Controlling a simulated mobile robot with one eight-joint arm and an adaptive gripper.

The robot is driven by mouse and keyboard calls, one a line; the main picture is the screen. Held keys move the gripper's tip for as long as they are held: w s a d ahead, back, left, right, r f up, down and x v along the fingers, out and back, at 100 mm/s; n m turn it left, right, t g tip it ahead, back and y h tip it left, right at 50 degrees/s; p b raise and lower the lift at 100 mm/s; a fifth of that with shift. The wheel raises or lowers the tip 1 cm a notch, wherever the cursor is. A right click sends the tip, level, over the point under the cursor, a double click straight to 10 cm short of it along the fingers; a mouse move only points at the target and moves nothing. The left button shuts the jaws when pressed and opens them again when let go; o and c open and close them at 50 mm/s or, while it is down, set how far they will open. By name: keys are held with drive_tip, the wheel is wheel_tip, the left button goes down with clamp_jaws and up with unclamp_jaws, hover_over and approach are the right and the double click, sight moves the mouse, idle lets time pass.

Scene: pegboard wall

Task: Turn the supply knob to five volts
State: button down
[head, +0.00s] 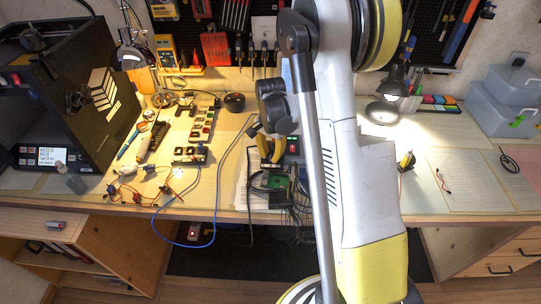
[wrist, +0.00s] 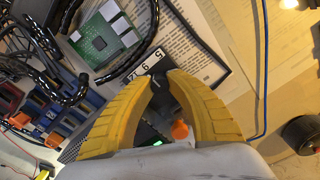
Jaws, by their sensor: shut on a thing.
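My gripper (wrist: 162,80) has two yellow ribbed fingers, closed from both sides on the dark supply knob (wrist: 164,101), which is mostly hidden between them. Just beyond the fingertips, a black dial plate (wrist: 196,47) shows white numerals, among them a 9 and a 5. The knob's pointer is hidden, so I cannot tell which number it faces. In the head view my yellow gripper (head: 270,148) is over the bench, left of my arm, and the supply is largely hidden.
A green circuit board (wrist: 105,38) and black cables lie close to the fingers, over a printed sheet (wrist: 185,15). A blue wire (head: 222,160) loops over the bench's front edge. Small modules (head: 190,155) lie left; a lamp (head: 384,112) stands right.

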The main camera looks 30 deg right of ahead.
sight(270, 155)
drive_tip(key=shift+m, duration=0.6)
drive_tip(key=c, duration=1.5)
unclamp_jaws()
wheel_tip(270, 155, up, 12)
